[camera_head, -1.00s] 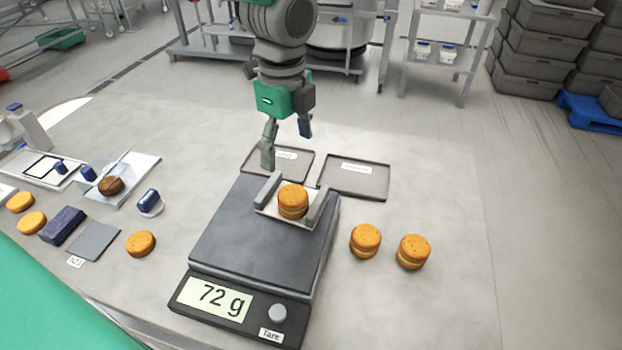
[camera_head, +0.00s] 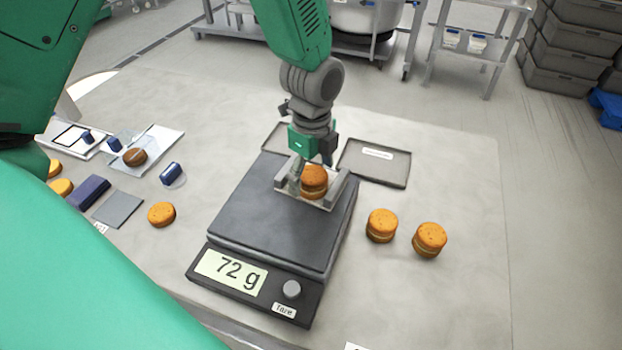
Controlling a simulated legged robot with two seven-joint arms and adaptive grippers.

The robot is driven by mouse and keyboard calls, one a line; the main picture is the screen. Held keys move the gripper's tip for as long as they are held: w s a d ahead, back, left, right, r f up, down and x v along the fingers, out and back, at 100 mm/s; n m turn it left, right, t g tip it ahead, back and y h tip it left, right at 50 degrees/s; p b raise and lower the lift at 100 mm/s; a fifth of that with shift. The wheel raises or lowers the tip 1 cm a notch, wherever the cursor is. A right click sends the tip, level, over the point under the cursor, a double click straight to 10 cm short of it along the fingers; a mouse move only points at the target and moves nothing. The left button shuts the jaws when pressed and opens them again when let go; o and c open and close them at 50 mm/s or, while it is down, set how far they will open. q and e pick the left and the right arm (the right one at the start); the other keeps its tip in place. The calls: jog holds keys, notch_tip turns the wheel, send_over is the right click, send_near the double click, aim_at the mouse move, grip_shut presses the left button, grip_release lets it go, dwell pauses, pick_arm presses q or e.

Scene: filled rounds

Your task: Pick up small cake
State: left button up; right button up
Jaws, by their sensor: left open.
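A small filled round cake (camera_head: 314,184), golden brown, sits upright in a pale holder between two grey side blocks on the dark scale (camera_head: 265,225). The scale display reads 72 g. My left gripper (camera_head: 311,174) reaches down from behind the scale and is open, its fingers at the cake's upper part, one on its left and one behind its right. Whether the fingers touch the cake I cannot tell. Two more filled cakes, one (camera_head: 381,225) and another (camera_head: 430,239), stand on the table right of the scale. My right gripper is not in view.
Two grey trays lie behind the scale; the right one (camera_head: 395,178) is empty and labelled. Left are single rounds (camera_head: 161,214), a dark blue block (camera_head: 88,193), a grey square (camera_head: 118,208) and a clear board with a brown round (camera_head: 135,156).

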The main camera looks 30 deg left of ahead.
pick_arm(q)
jog(key=shift+w+d+f, duration=0.1)
jog(key=shift+d+f, duration=0.2)
jog(key=shift+f, duration=0.35)
jog(key=shift+d+r, duration=0.1)
jog(key=shift+d, duration=0.1)
jog(key=c, duration=0.9)
jog(key=shift+a, duration=0.2)
